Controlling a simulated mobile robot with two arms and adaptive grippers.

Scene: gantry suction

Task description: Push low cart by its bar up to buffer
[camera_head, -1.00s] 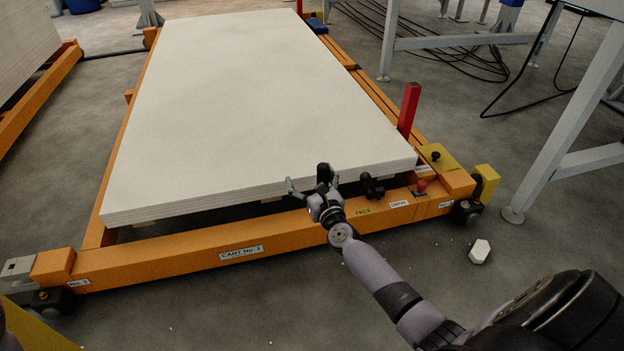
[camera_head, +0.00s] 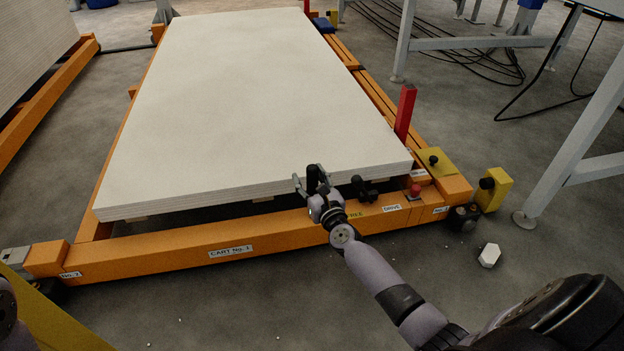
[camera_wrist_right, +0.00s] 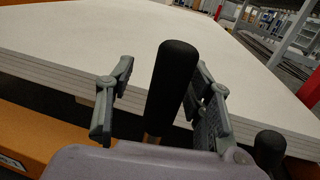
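The low orange cart (camera_head: 150,258), labelled "CART No. 1", carries a stack of white boards (camera_head: 250,95). My right gripper (camera_head: 312,180) is at the cart's near beam, in front of the boards. In the right wrist view, a black upright grip (camera_wrist_right: 172,82) stands between the fingers of the right gripper (camera_wrist_right: 160,105). The fingers look apart, with a visible gap on the left of the grip; contact on the right side is unclear. I cannot clearly make out a buffer. My left gripper is out of view.
A yellow block (camera_head: 493,190) stands beside the cart's near right corner. A white lump (camera_head: 489,255) lies on the floor. A table leg (camera_head: 570,135) stands at the right, with cables (camera_head: 480,65) behind. Another loaded orange cart (camera_head: 40,100) is at the left.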

